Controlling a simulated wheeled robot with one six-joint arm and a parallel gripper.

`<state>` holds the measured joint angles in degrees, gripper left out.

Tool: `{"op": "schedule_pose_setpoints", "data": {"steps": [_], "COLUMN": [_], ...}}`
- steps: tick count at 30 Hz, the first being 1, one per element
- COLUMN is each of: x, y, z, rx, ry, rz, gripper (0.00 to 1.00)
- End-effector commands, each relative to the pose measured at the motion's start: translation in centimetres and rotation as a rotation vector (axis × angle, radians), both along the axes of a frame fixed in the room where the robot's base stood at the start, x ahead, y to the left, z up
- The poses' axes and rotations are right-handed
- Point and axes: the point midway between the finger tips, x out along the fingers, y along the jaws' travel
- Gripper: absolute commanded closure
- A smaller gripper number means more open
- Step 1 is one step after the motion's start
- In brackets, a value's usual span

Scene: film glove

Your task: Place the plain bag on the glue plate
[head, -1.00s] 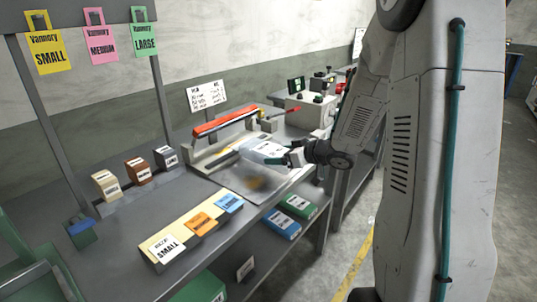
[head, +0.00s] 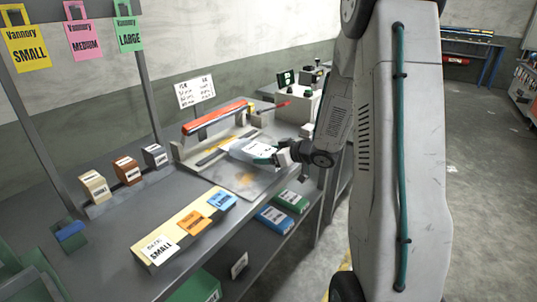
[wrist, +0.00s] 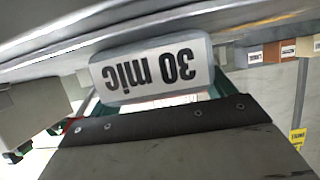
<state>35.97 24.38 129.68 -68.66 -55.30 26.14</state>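The plain bag (head: 250,149) is a clear, pale sheet with a printed label. My gripper (head: 264,159) is at its near right side and appears shut on it, though the fingertips are small here. In the wrist view, a pale piece labelled "30 mic" (wrist: 150,68) shows upside down between the green fingers (wrist: 160,98). A grey metal plate with a yellow-brown smear, seemingly the glue plate (head: 240,186), lies on the bench just in front of the bag. The bag overlaps its far part in the picture; I cannot tell whether they touch.
A sealer with a red lever (head: 217,117) stands behind the plate. Small, medium and large blocks (head: 188,225) line the near bench edge. Several small boxes (head: 126,170) stand at left. A control box (head: 292,105) is beyond. Blue and green packs (head: 275,218) lie on the lower shelf.

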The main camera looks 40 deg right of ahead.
Motion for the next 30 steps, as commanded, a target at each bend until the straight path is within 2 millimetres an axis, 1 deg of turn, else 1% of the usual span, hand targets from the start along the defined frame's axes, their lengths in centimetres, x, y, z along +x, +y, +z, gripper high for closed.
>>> {"op": "schedule_pose_setpoints", "data": {"steps": [1, 2, 8, 11, 12, 14, 17, 24, 27, 30], "x": [0.0, 0.0, 0.0, 0.0, -0.3, -1.0, -2.6, -7.1, -8.6, -9.6], "y": [0.0, 0.1, 0.1, 0.2, 0.0, -0.3, -0.9, -2.6, -3.0, -3.4], "z": [0.0, 0.0, 0.0, 0.4, 0.5, 0.8, 1.5, 3.6, 4.2, 4.6], "rx": [0.000, 0.000, 0.000, -0.001, 0.000, 0.001, 0.000, -0.002, -0.001, 0.000], "ry": [0.001, 0.001, 0.001, -0.001, 0.000, 0.000, -0.001, -0.002, 0.000, 0.000], "rz": [0.001, 0.001, 0.002, 0.002, 0.000, -0.001, -0.002, -0.002, -0.002, 0.000], "gripper": [0.07, 0.00, 0.00, 0.00, 0.00, 0.00, 0.00, 0.00, 0.00, 0.00]}}
